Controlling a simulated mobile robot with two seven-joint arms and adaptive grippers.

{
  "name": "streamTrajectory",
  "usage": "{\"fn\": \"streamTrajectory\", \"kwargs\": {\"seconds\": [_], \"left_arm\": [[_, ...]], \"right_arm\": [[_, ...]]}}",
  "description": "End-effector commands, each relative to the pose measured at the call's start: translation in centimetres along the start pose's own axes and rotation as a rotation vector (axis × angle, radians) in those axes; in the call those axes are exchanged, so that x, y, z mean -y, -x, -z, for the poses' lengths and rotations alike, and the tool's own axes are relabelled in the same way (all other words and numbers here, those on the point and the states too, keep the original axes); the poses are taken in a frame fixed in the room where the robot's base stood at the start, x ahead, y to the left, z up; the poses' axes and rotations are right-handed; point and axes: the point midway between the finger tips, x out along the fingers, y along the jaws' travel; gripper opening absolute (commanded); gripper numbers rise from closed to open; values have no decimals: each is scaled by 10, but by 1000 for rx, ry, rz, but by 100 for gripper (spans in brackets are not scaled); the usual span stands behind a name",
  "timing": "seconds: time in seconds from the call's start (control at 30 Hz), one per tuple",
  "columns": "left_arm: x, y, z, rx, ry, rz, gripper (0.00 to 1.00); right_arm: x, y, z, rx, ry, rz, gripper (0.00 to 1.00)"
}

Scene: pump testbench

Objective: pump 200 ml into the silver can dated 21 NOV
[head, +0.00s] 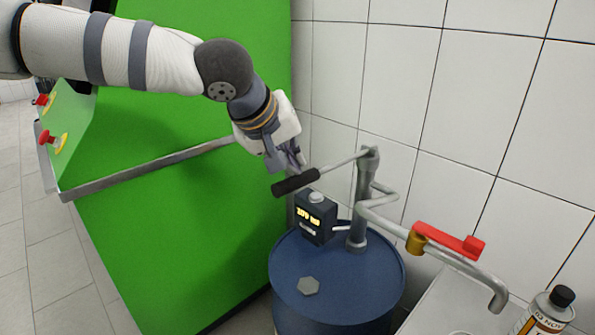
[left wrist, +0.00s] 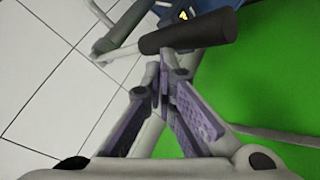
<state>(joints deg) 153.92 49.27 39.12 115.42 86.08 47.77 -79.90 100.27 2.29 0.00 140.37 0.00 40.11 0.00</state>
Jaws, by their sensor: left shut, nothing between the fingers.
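The hand pump (head: 364,190) stands on a blue drum (head: 335,290). Its lever ends in a black grip (head: 295,182), which also shows in the left wrist view (left wrist: 190,31). My left gripper (head: 296,165) is shut and empty, its fingertips close behind the black grip; I cannot tell whether they touch it. In the left wrist view its fingers (left wrist: 165,68) meet just below the grip. A dark meter box (head: 316,217) with a lit yellow display sits on the drum; its digits are unclear. A can (head: 545,314) with a black cap is cut off at bottom right; its date is not readable.
The spout pipe (head: 480,274) carries a red valve lever (head: 449,240) and ends left of the can, above a pale surface (head: 440,300). A green panel (head: 190,215) with a metal rail stands at left. A tiled wall (head: 400,60) closes the back.

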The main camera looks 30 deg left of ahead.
Motion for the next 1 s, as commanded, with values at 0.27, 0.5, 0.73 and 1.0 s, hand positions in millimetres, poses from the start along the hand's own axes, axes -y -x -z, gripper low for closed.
{"fn": "streamTrajectory", "kwargs": {"seconds": [0.27, 0.5, 0.73, 1.0], "left_arm": [[-8, 11, 8, -1, 1, -1, 0], [-10, 14, 10, 0, -1, 0, 0], [-12, 16, 12, -1, 1, -1, 0], [-26, 36, 26, -2, 1, -2, 0]], "right_arm": [[0, 0, 0, 0, 0, 0, 40], [0, 0, 0, 0, 0, 0, 40], [0, 0, 0, 0, 0, 0, 40], [0, 0, 0, 0, 0, 0, 40]]}}
